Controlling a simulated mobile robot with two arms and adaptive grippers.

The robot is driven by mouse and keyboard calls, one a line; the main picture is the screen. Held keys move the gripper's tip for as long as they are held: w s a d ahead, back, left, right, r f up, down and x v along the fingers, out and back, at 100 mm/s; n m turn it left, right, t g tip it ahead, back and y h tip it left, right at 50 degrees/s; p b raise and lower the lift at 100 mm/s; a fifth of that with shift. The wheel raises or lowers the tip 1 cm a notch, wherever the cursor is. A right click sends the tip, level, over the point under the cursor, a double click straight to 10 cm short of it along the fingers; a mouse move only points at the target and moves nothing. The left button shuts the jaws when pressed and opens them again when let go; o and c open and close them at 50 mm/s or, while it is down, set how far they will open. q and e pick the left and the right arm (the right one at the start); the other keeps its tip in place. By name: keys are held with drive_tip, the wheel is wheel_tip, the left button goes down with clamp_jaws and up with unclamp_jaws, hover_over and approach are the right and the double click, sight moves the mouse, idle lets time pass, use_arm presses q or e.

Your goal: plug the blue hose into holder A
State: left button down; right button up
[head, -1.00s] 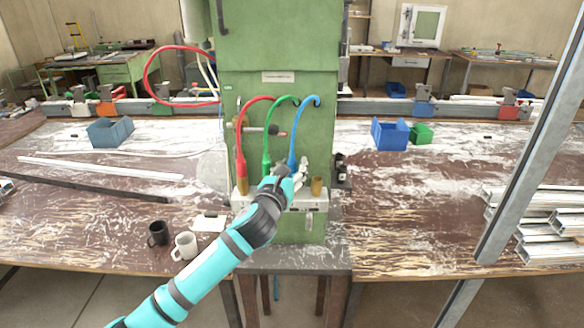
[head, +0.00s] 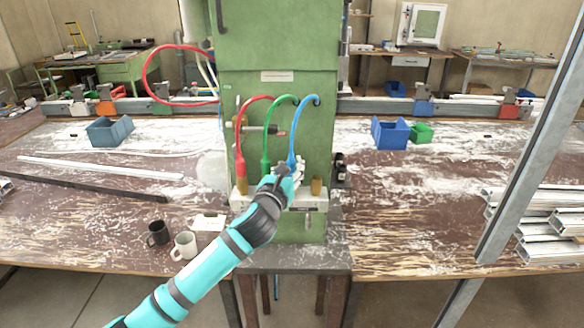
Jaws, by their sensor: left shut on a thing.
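The blue hose (head: 303,122) arches from the green machine panel, and its thicker lower end (head: 291,158) hangs down to my left gripper (head: 293,168). The left gripper is shut on the blue hose near this end. The hose's tip is hidden behind my gripper and wrist. A grey holder block (head: 312,201) sits just below, with an empty-looking brass socket (head: 317,186) to the right of the gripper. Another brass socket (head: 242,186) at left has the red hose (head: 240,150) in it. My arm hides the block's middle. I cannot read which holder is A. My right gripper is out of view.
The green hose (head: 267,140) hangs close to the left of the blue one. A black mug (head: 158,234) and a white mug (head: 185,245) stand left of my arm. Blue (head: 390,135) and green (head: 421,134) bins stand at right. Metal profiles (head: 555,225) lie far right.

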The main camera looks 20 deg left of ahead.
sight(290, 159)
use_arm(q)
drive_tip(key=shift+d+f, duration=0.1)
drive_tip(key=shift+f, duration=0.15)
drive_tip(key=shift+r+p, duration=0.1)
drive_tip(key=shift+p, duration=0.2)
idle(0.4)
drive_tip(key=shift+w+r+p, duration=0.1)
drive_tip(key=shift+r+p, duration=0.45)
drive_tip(key=shift+r, duration=0.35)
drive_tip(key=shift+r, duration=0.1)
drive_tip(key=shift+r+p, duration=0.25)
drive_tip(key=shift+p, duration=0.3)
drive_tip(key=shift+s+r+p, duration=0.25)
drive_tip(key=shift+r+p, duration=0.1)
drive_tip(key=shift+r, duration=0.1)
drive_tip(key=shift+r+p, duration=0.65)
drive_tip(key=shift+p, duration=0.1)
